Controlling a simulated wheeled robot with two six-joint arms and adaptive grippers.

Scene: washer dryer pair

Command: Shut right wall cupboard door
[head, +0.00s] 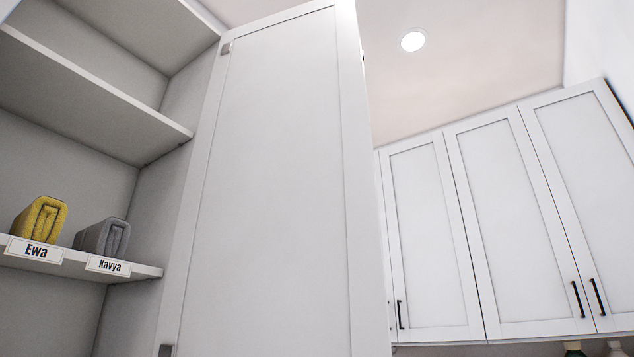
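A tall white cupboard door (280,200) with a framed panel stands open in the middle of the head view, close to me. Small grey hinges show on its left edge, the upper one (226,48) near the top and another (166,350) at the bottom edge of the picture. It stands beside the right side wall of an open shelf cupboard (95,95). The door's lower end is out of the picture, and no handle shows on it. Neither of my grippers is in view.
A yellow folded towel (40,220) and a grey one (103,238) lie on the lower shelf behind labels "Ewa" (34,250) and "Kavya" (108,265). Shut wall cupboards (510,215) with black handles stand at the right. Bottle tops (573,348) show below them.

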